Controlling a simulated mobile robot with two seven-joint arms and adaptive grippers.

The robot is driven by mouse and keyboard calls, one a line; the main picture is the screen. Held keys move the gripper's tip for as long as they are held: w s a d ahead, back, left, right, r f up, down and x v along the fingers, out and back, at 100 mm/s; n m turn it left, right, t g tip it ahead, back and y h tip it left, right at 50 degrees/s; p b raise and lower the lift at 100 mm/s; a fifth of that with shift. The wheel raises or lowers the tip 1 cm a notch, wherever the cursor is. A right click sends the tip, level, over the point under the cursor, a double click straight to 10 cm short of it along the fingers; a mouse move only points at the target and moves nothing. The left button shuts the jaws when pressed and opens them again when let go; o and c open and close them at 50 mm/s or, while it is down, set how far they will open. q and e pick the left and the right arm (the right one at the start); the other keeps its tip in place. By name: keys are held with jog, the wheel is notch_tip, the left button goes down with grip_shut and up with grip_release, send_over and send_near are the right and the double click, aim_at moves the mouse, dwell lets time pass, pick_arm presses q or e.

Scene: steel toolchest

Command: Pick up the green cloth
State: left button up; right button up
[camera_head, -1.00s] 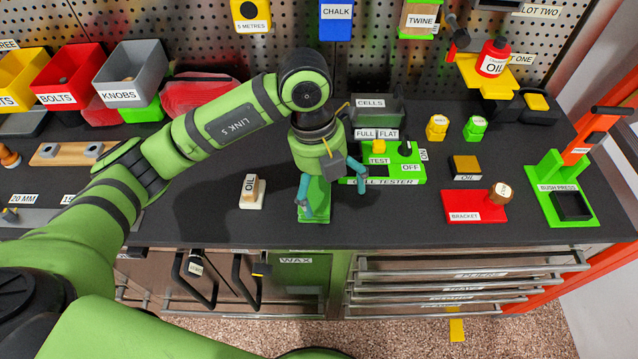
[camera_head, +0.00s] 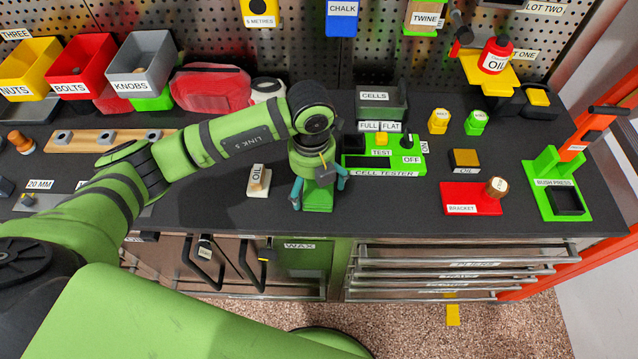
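A green, flat-looking piece (camera_head: 319,198), which I take to be the green cloth, lies near the front edge of the bench. Its back part is hidden under my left gripper. My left gripper (camera_head: 319,187) points down over it with its two teal fingers apart, one on each side of the green piece. Whether the fingertips touch it or the bench I cannot tell. My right gripper is not in view.
The green cell tester (camera_head: 400,163) is close on the right, with the CELLS bin (camera_head: 382,105) behind. The bench is clear between tester and bracket.

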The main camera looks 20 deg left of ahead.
aim_at(313, 183)
pick_arm(q)
jog(key=c, duration=0.8)
jog(key=shift+w+r+b, duration=0.1)
jog(key=shift+r+b, duration=0.25)
jog(key=shift+r, duration=0.15)
notch_tip(313, 183, up, 3)
jog(key=shift+f+b, duration=0.2)
jog(key=shift+b, duration=0.55)
jog(key=s+d+r, duration=0.2)
jog(key=s+d+r+b, duration=0.1)
jog(key=s+d+r, duration=0.1)
jog(key=d, duration=0.1)
jog(key=s+d+r+b, duration=0.1)
jog(key=s+d+r, duration=0.2)
jog(key=shift+d, duration=0.25)
jog(key=shift+s+d+r, duration=0.25)
jog(key=shift+d, duration=0.05)
jog(key=shift+c, duration=0.2)
jog(key=shift+f, duration=0.1)
